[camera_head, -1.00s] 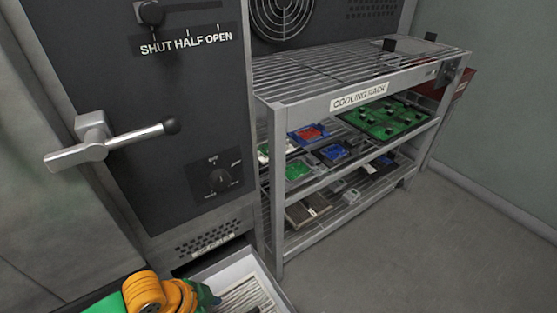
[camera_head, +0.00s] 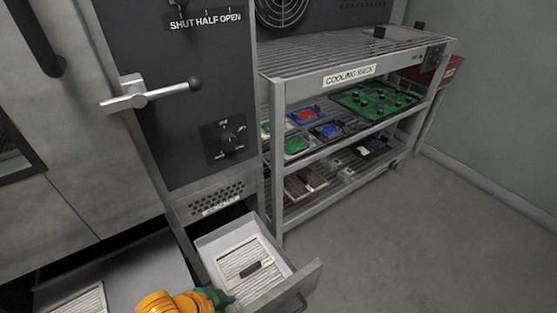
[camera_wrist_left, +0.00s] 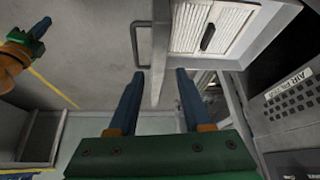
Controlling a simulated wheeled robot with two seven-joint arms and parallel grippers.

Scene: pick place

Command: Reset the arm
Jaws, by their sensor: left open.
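My left gripper (camera_wrist_left: 160,75) is open and empty in the left wrist view, its two blue fingers spread apart near the rim of an open drawer. Part of my orange and green arm (camera_head: 178,302) shows at the bottom of the head view, beside that drawer; its fingers are not clear there. My other arm shows at the upper left of the left wrist view, with its blue-tipped right gripper (camera_wrist_left: 40,28) small and seen from the side; its jaw gap cannot be made out.
The open drawer (camera_head: 302,278) holds a white pleated filter (camera_head: 240,262) with a black handle. Another open drawer (camera_head: 150,262) lies to its left. A lever handle (camera_head: 150,93) sticks out of the dark oven front. The cooling rack (camera_head: 350,75) holds several coloured trays. Floor at right is clear.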

